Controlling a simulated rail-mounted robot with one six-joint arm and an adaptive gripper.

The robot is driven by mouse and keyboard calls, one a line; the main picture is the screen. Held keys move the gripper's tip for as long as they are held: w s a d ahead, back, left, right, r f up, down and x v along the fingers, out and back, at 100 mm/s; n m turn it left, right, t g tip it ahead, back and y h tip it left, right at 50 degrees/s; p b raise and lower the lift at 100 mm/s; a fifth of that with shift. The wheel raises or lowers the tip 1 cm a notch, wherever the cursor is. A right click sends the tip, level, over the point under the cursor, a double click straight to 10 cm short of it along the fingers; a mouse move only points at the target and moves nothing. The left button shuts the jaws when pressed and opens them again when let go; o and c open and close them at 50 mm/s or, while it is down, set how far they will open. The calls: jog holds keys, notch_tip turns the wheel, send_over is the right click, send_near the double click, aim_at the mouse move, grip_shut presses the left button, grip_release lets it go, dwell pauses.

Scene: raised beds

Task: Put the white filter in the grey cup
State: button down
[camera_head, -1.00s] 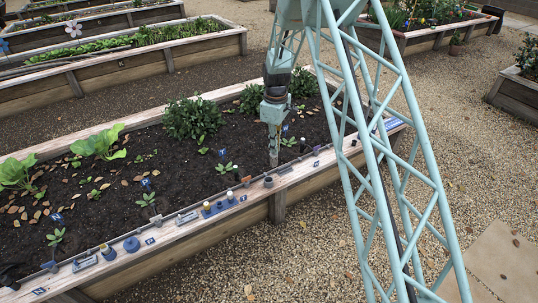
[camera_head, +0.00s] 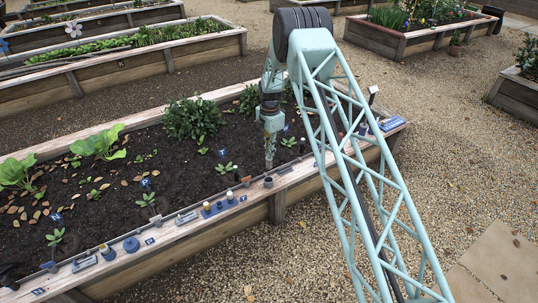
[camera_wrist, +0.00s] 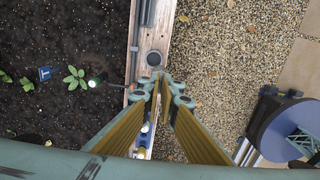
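The grey cup (camera_head: 268,182) stands upright on the wooden rim of the near bed, and it shows in the wrist view (camera_wrist: 154,58) just beyond my fingertips. My gripper (camera_head: 269,165) points down above the rim, close to the cup in the picture. In the wrist view my gripper's fingers (camera_wrist: 161,82) come close together at the tips; whether anything thin is between them is unclear. A blue holder (camera_head: 218,208) on the rim bears small pale pieces, one pale piece (camera_head: 230,195) at its right end. I cannot tell which, if any, is the white filter.
Several small tools and parts line the rim, among them a round blue piece (camera_head: 131,244). A dark post with a bright top (camera_wrist: 95,82) stands in the soil beside a small plant (camera_wrist: 75,78). Gravel (camera_head: 300,255) lies clear in front of the bed.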

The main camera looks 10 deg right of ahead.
aim_at(269, 161)
jog(key=shift+w+f+n, duration=0.55)
jog(key=shift+f+n, duration=0.15)
jog(key=shift+f, duration=0.15)
jog(key=shift+w+f+n, duration=0.55)
jog(key=shift+f+n, duration=0.15)
jog(key=shift+f, duration=0.15)
jog(key=shift+f, duration=0.2)
jog(key=shift+f+b, duration=0.75)
jog(key=shift+f, duration=1.95)
jog(key=shift+b, duration=0.4)
jog(key=shift+f+b, duration=1.45)
jog(key=shift+f, duration=1.3)
